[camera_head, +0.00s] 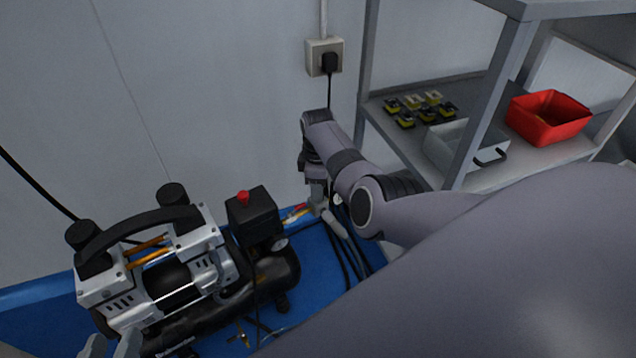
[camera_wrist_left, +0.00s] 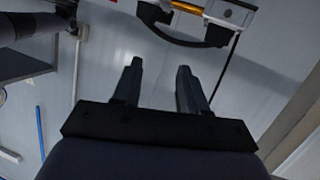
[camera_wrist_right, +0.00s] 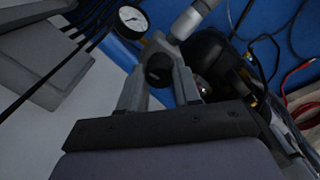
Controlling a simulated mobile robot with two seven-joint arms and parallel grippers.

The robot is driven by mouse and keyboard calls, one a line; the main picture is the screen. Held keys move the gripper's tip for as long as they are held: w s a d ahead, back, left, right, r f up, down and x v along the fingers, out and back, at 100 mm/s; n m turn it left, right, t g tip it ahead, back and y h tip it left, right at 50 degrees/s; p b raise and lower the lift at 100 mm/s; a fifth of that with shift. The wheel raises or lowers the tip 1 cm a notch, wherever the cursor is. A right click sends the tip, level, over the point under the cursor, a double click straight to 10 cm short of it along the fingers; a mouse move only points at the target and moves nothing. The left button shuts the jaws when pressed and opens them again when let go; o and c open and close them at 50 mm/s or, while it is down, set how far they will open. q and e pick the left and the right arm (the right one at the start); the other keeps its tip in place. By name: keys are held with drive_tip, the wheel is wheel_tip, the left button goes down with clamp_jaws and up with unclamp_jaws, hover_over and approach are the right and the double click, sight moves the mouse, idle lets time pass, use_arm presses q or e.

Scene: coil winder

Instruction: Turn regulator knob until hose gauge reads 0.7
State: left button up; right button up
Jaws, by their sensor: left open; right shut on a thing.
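The black regulator knob (camera_wrist_right: 158,72) sits between the fingers of my right gripper (camera_wrist_right: 160,82) in the right wrist view, and the gripper is shut on it. A round white gauge (camera_wrist_right: 132,19) with a dark needle stands just above and left of the knob; its reading is too small to tell. In the head view my right gripper (camera_head: 329,216) is low by the wall, right of the compressor, and the knob is hidden there. My left gripper (camera_wrist_left: 158,85) is open and empty; in the head view its fingers show at the bottom left corner.
The air compressor (camera_head: 170,275) with a black handle and a red-topped switch box (camera_head: 254,214) stands on the blue floor mat (camera_head: 325,275). Black hoses run beside my right gripper. A shelf (camera_head: 480,180) at right holds a red bin (camera_head: 549,117) and a grey bin (camera_head: 450,141).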

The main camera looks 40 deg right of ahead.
drive_tip(key=shift+s+m+p, duration=0.1)
drive_tip(key=shift+m+p, duration=0.2)
drive_tip(key=shift+m, duration=1.2)
drive_tip(key=shift+m+p, duration=0.4)
drive_tip(key=shift+m, duration=0.4)
use_arm(q)
drive_tip(key=shift+w+d+r+n+g, duration=0.15)
drive_tip(key=shift+w+d+n+g, duration=0.2)
drive_tip(key=shift+d, duration=0.25)
use_arm(e)
drive_tip(key=shift+m, duration=0.4)
drive_tip(key=o, duration=1.1)
drive_tip(key=shift+c, duration=0.2)
use_arm(q)
drive_tip(key=shift+s, duration=0.1)
